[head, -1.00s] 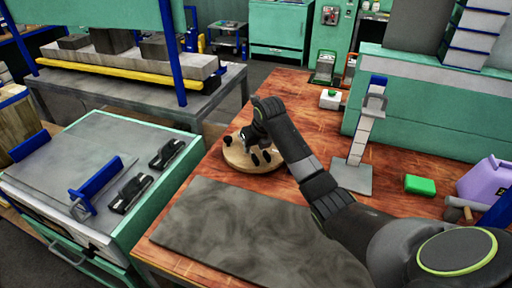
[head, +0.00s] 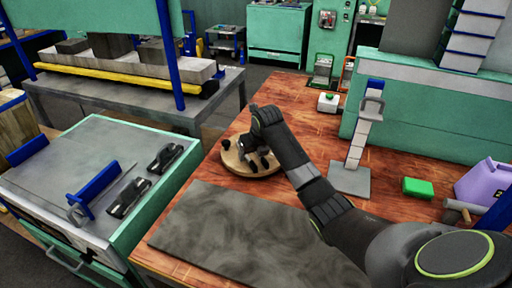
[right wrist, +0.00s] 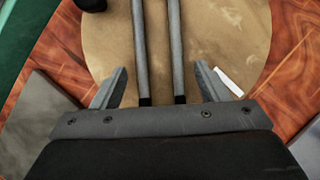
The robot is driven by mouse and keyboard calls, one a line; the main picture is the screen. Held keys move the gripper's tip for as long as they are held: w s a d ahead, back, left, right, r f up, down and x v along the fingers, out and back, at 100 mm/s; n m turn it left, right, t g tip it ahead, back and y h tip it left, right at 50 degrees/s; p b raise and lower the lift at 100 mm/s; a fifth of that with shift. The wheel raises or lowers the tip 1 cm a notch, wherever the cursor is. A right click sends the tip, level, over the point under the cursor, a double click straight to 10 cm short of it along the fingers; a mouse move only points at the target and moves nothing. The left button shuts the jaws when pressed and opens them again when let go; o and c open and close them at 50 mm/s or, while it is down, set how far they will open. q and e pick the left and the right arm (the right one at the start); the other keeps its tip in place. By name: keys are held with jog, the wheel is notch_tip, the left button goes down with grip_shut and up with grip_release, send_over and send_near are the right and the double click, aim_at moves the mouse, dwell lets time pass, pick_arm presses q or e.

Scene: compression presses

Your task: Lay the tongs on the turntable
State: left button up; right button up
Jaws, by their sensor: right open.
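The turntable (head: 235,166) is a round pale wooden disc on the red-brown bench, with several dark knobs on it. It also fills the middle of the right wrist view (right wrist: 110,45). My right gripper (head: 243,148) is low over it. In the right wrist view the gripper (right wrist: 160,70) is open, one finger on each side of two parallel grey bars, which look like the tongs (right wrist: 140,50). The bars lie along the disc, apart from both fingers; whether they touch the disc is unclear. The tongs' far end is out of frame. My left gripper is not in view.
A dark grey mat (head: 250,235) lies in front of the turntable. A grey stand with a blue top (head: 350,178), a green block (head: 418,187) and a purple jug (head: 484,182) are to the right. A cabinet with black clamps (head: 165,158) stands left.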

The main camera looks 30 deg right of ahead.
jog(key=v, duration=1.2)
jog(key=shift+r, duration=0.1)
